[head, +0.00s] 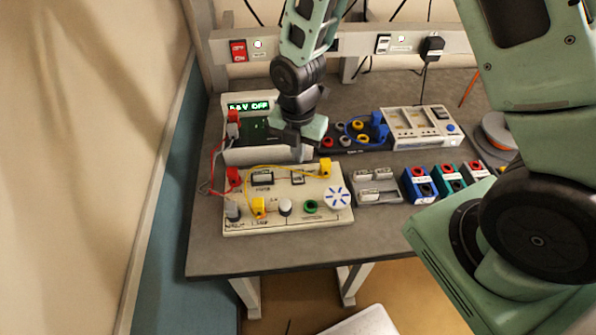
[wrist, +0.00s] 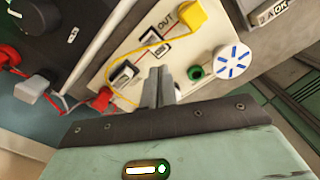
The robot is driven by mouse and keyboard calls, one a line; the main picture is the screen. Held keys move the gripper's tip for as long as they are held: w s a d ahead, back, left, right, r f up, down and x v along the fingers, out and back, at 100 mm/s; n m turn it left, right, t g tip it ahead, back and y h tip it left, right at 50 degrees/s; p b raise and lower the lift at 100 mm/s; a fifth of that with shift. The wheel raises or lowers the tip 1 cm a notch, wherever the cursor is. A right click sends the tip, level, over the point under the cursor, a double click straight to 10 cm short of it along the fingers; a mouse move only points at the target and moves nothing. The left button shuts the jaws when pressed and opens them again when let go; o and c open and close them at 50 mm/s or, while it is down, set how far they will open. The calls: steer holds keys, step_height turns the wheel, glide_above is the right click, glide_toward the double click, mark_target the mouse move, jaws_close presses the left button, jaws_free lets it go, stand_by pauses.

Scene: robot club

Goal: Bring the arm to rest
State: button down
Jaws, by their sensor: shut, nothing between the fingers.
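My gripper (head: 300,156) hangs from the arm over the bench, with its fingers pointing down near the back edge of a cream circuit board (head: 270,216). In the wrist view the two grey fingers of my gripper (wrist: 159,76) are together, with nothing between them, in front of the same board (wrist: 128,45). I cannot tell whether the fingertips touch the board or hover above it. My gripper partly hides a power supply (head: 240,156) behind it, whose green display ends in "OFF".
A black lead tray (head: 345,150), a white meter unit (head: 412,127), a grey parts tray (head: 378,195) and coloured blocks (head: 418,186) stand to the right. A wall is close on the left. The bench's front strip (head: 300,256) is clear.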

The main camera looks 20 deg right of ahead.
stand_by(0.3)
steer(key=s+a+r+m+b, duration=0.3)
steer(key=s+r+m, duration=0.2)
steer(key=s+m, duration=0.4)
steer(key=s+a+r+m+b, duration=0.3)
steer(key=s+r+m, duration=0.3)
steer(key=s+m, duration=0.3)
steer(key=shift+s+a+m+y+b, duration=0.15)
steer(key=shift+s+m+y+b, duration=0.2)
steer(key=shift+s, duration=0.7)
